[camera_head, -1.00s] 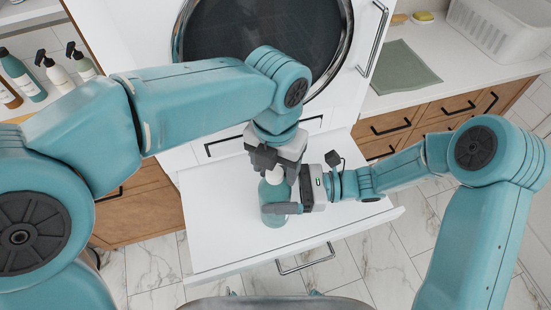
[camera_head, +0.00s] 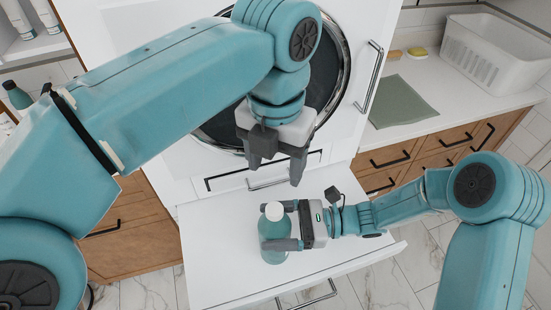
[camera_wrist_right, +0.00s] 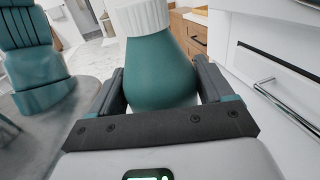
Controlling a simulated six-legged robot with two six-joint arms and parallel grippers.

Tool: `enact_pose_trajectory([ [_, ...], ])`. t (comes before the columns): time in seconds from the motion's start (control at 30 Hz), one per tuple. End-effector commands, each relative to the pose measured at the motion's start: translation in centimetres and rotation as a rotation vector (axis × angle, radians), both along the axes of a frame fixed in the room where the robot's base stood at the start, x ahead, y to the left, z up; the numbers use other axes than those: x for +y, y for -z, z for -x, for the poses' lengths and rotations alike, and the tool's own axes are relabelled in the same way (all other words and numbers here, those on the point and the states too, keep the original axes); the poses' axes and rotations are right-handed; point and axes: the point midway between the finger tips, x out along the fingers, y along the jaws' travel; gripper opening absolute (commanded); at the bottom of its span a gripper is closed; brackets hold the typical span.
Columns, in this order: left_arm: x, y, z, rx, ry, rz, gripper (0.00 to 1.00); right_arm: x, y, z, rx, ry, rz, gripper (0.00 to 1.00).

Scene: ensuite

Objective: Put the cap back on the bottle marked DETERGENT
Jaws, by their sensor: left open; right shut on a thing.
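A teal bottle (camera_head: 272,238) stands upright on the white pull-out shelf (camera_head: 225,275), with a white cap (camera_head: 274,211) on its top. My right gripper (camera_head: 282,226) is shut on the bottle's body from the right. In the right wrist view the bottle (camera_wrist_right: 155,60) sits between the two dark fingers, under the ribbed white cap (camera_wrist_right: 140,17). My left gripper (camera_head: 279,172) is open and empty, above and behind the bottle, clear of the cap. No label text shows on the bottle.
A round-doored appliance (camera_head: 335,75) stands behind the shelf. On the right counter are a green cloth (camera_head: 400,101), a yellow sponge (camera_head: 417,52) and a white basket (camera_head: 495,48). Several bottles stand at the upper left. The shelf around the bottle is clear.

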Motion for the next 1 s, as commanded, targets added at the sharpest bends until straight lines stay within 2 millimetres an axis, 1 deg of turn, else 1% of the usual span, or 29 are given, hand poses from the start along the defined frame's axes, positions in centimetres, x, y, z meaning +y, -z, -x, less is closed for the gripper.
enact_pose_trajectory([
  [0.03,0.0,0.1,0.0,0.000,0.000,0.000,0.63,0.0,0.3,0.0,-0.001,0.000,0.007,0.00],
  [0.07,0.0,0.1,0.0,0.000,0.000,0.000,0.63,0.0,0.3,0.0,-0.001,0.000,0.007,0.84],
  [0.1,0.0,0.1,0.0,0.000,0.000,0.000,0.63,0.0,0.3,0.0,-0.001,0.000,0.007,0.97],
  [0.13,0.0,0.1,0.0,0.000,0.000,0.000,0.63,0.0,0.3,0.0,-0.001,0.000,0.007,1.00],
  [0.37,0.0,0.1,0.0,0.000,0.000,0.000,0.63,-0.1,0.2,0.0,0.000,0.001,0.004,1.00],
  [0.47,0.0,0.4,0.0,0.000,0.000,0.000,0.63,-0.9,0.2,-0.1,-0.001,0.002,0.003,1.00],
  [0.57,0.0,0.9,0.0,0.000,0.000,0.000,0.63,-2.5,0.3,-0.3,-0.002,0.006,0.004,1.00],
  [0.8,0.0,2.2,0.0,0.000,0.000,0.000,0.63,-8.5,0.5,-0.6,-0.002,0.007,0.006,1.00],
  [1.0,0.0,3.0,0.0,0.000,0.000,0.000,0.63,-13.0,0.4,-0.9,-0.001,0.005,0.005,1.00],
])
